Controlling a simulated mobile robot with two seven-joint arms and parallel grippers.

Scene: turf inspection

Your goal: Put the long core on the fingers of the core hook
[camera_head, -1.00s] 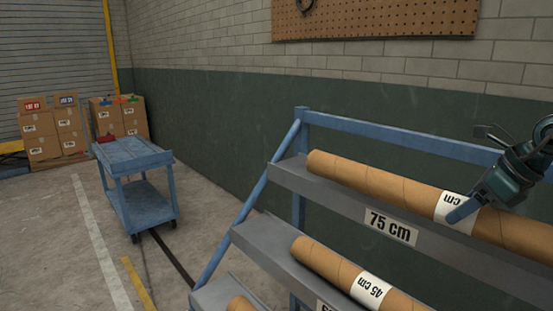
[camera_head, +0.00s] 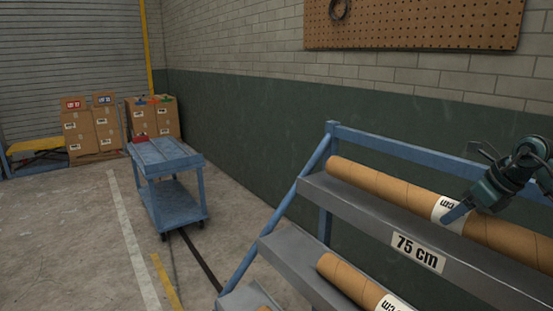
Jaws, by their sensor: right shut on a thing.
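The long core (camera_head: 385,188) is a brown cardboard tube with a white printed band. It lies along the top shelf of the blue rack, above the "75 cm" label; I cannot tell for sure whether it touches the shelf or hangs just above it. Its right end runs out of the picture. My right gripper (camera_head: 456,213) comes in from the right and is shut on the long core at its white band. Only one blue fingertip shows clearly. My left gripper is not in view. I cannot make out the core hook.
The blue rack (camera_head: 400,143) has a lower shelf with a shorter core (camera_head: 350,281). A blue cart (camera_head: 173,202) stands left of the rack with a small red thing on top. Cartons (camera_head: 92,130) stand at the back left. A pegboard (camera_head: 430,22) hangs on the wall. Floor is free in front.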

